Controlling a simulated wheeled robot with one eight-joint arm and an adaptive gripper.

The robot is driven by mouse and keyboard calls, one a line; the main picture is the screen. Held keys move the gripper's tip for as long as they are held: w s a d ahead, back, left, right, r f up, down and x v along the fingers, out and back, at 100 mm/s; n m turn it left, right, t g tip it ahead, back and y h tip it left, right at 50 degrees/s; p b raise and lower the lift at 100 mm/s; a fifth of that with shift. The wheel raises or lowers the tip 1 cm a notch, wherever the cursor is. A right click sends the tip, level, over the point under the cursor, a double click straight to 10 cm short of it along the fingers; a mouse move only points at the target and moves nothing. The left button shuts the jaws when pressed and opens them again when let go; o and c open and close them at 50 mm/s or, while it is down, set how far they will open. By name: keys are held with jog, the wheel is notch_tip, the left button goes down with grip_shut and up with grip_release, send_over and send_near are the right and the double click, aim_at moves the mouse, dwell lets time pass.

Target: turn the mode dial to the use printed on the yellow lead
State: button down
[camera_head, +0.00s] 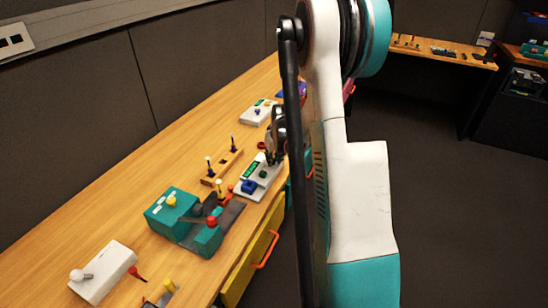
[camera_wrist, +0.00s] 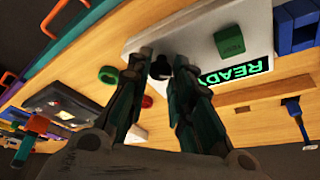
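A light grey panel (camera_wrist: 205,30) with a lit green READY display (camera_wrist: 240,70) and a green block-shaped control (camera_wrist: 229,40) fills the top of the wrist view. A dark round knob (camera_wrist: 160,68) sits on it; I cannot tell whether it is the mode dial. My gripper (camera_wrist: 162,58) is over the panel, its two fingers apart on either side of this knob, with no clear contact. In the head view the panel (camera_head: 247,192) and my gripper (camera_head: 274,148) are partly hidden by my arm. No yellow lead or printed use is readable.
A blue block (camera_wrist: 296,30) stands beside the panel. A green ring (camera_wrist: 108,74) and a red round part (camera_wrist: 147,101) are near my fingers. A teal machine (camera_head: 172,212), a wooden peg rack (camera_head: 222,168) and a white box (camera_head: 104,272) stand along the bench (camera_head: 140,190).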

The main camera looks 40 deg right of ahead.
jog(key=shift+m, duration=0.3)
jog(key=m, duration=0.2)
jog(key=m+g+h, duration=0.1)
jog(key=m, duration=0.1)
jog(key=shift+w+a+m+h+b, duration=0.2)
jog(key=shift+m+h+b, duration=0.1)
jog(key=m, duration=0.2)
jog(key=m+g+h, duration=0.1)
jog(key=m, duration=0.1)
jog(key=shift+w+a+m+g, duration=0.1)
jog(key=shift+w+m+g, duration=0.05)
jog(key=shift+m+g, duration=0.15)
jog(key=m, duration=0.1)
jog(key=m+g, duration=0.1)
jog(key=m, duration=0.1)
jog(key=m+g, duration=0.1)
jog(key=m, duration=0.1)
jog(key=shift+w, duration=0.25)
jog(key=m+g, duration=0.1)
jog(key=m, duration=0.4)
jog(key=shift+w+g, duration=0.1)
jog(key=shift+g, duration=0.3)
jog(key=shift+y, duration=0.3)
jog(key=c, duration=1.4)
grip_release()
